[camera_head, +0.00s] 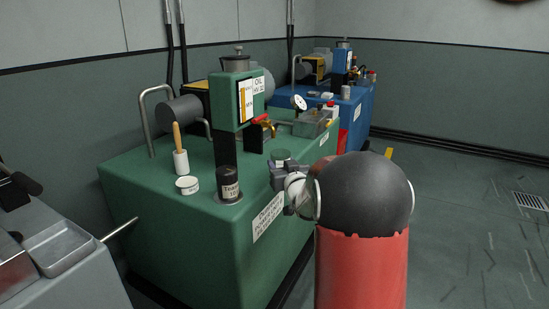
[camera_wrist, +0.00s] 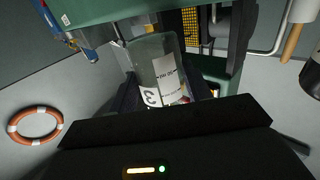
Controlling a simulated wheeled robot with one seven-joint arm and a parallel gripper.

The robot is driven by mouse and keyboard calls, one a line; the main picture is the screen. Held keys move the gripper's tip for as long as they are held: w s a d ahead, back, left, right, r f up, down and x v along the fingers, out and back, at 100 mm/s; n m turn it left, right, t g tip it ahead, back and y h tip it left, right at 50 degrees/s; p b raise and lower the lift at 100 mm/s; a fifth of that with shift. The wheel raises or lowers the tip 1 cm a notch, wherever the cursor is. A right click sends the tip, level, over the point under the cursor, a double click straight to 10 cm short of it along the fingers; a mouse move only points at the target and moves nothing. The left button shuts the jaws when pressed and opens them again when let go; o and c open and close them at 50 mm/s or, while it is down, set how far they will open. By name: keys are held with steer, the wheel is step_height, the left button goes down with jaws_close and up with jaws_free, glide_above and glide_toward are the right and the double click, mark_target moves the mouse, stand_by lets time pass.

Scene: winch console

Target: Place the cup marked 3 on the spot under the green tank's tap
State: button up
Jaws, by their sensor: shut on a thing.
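The cup marked 3 (camera_wrist: 163,66) is a clear, greenish cup with a white label; the 3 shows near my palm in the wrist view. My gripper (camera_wrist: 163,92) is shut on it, one dark finger on each side. In the head view my gripper (camera_head: 284,178) is at the front edge of the green console, and my arm hides much around it. The green tank (camera_head: 236,95) with an OIL gauge stands on the console. Its tap (camera_head: 263,121) has a red handle. I cannot make out the spot under it; a dark green round shape shows just beyond my gripper.
A blue console (camera_head: 357,108) stands behind.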

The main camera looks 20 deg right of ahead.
steer(key=w, duration=0.4)
steer(key=shift+w+d, duration=0.1)
steer(key=shift+d, duration=0.15)
steer(key=w, duration=0.1)
steer(key=w+f+p, duration=0.1)
steer(key=w, duration=0.1)
steer(key=shift+w+d, duration=0.1)
steer(key=shift+d, duration=0.1)
steer(key=shift+f, duration=0.25)
steer(key=shift+f+b, duration=0.25)
steer(key=shift+b, duration=0.05)
steer(key=o, duration=1)
steer(key=shift+r, duration=0.1)
